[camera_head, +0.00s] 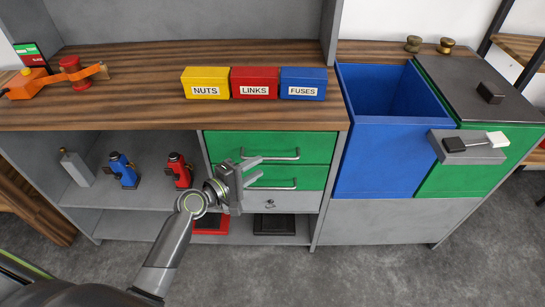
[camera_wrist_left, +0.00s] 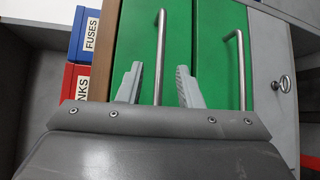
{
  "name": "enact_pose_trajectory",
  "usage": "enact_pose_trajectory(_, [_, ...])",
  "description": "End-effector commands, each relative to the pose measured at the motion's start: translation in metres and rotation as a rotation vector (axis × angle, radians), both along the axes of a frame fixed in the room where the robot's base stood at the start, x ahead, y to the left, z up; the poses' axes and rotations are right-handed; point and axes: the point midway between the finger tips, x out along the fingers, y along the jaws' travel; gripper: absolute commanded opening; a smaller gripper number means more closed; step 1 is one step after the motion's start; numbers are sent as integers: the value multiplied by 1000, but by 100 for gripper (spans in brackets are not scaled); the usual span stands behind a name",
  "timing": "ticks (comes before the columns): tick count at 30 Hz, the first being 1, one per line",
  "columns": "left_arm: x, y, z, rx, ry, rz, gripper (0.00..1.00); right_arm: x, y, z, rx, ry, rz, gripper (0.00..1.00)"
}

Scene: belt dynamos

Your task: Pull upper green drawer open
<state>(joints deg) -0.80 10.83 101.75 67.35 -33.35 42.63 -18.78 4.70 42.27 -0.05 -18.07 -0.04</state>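The upper green drawer (camera_head: 228,147) is in the cabinet under the wooden counter and looks shut. Its metal bar handle (camera_head: 275,156) also shows in the left wrist view (camera_wrist_left: 161,40). My left gripper (camera_head: 262,166) is open and in front of the green drawers, at their left part. I cannot tell how far the fingertips are from the handle. My right gripper is not in view.
Yellow (camera_head: 205,79), red (camera_head: 254,78) and blue (camera_head: 303,79) boxes stand on the counter (camera_head: 150,112). A blue bin (camera_head: 375,150) is at right. Small tools stand on the left shelf.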

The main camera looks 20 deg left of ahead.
Motion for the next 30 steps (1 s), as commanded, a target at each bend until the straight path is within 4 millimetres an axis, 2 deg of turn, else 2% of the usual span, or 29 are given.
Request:
enact_pose_trajectory(3, [23,-14,-3,-3,-1,0,33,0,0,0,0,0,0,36])
enact_pose_trajectory(10, [52,-30,-9,-1,1,-1,33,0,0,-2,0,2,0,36])
enact_pose_trajectory(15, [61,-35,-11,2,1,0,33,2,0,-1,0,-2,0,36])
enact_pose_trajectory(24, [62,-35,-11,2,0,1,33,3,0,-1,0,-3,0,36])
enact_pose_trajectory(30, [62,-35,-11,1,0,0,6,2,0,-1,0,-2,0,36])
